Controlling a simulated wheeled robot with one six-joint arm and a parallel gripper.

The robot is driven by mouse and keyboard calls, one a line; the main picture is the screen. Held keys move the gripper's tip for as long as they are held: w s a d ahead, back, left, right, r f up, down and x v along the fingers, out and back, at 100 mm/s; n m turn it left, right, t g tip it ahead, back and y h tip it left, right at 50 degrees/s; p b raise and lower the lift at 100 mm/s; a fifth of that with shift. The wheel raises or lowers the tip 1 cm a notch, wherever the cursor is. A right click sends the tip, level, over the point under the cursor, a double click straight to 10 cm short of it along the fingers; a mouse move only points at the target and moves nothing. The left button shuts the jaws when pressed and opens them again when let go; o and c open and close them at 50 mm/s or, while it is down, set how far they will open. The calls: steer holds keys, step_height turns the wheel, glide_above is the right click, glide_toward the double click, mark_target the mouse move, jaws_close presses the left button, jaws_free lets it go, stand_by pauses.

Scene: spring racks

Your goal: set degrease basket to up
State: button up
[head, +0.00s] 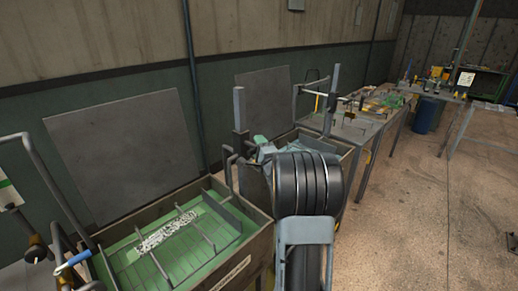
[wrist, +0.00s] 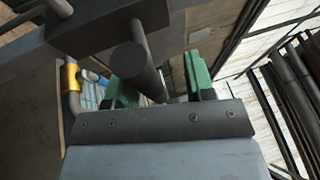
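The nearer tank (head: 262,243) holds green liquid with a wire basket (head: 205,236) low in it and a pale coiled part lying across it. A second tank (head: 347,150) stands behind it, largely hidden by my arm. The label on the nearer tank is not readable, so I cannot tell which basket is the degrease one. My gripper (head: 264,150) is at the near side of the second tank, by a grey upright post (head: 239,108). In the wrist view my gripper (wrist: 163,88) has its green-padded fingers apart, with a dark round bar (wrist: 137,68) running between them; contact is not clear.
A blue-sleeved lever (head: 72,262) stands at the nearer tank's left end. A yellow-sleeved bent rod (wrist: 72,76) is left of the fingers in the wrist view. Grey panels (head: 125,150) stand behind the tanks. Cluttered tables (head: 375,127) continue beyond; open floor (head: 420,220) lies right.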

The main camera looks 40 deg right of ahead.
steer(key=shift+f, duration=0.15)
steer(key=shift+s+a+f, duration=0.1)
steer(key=shift+s+f, duration=0.1)
steer(key=shift+s, duration=0.25)
steer(key=b+v, duration=0.3)
steer(key=v, duration=1)
steer(key=shift+r, duration=0.15)
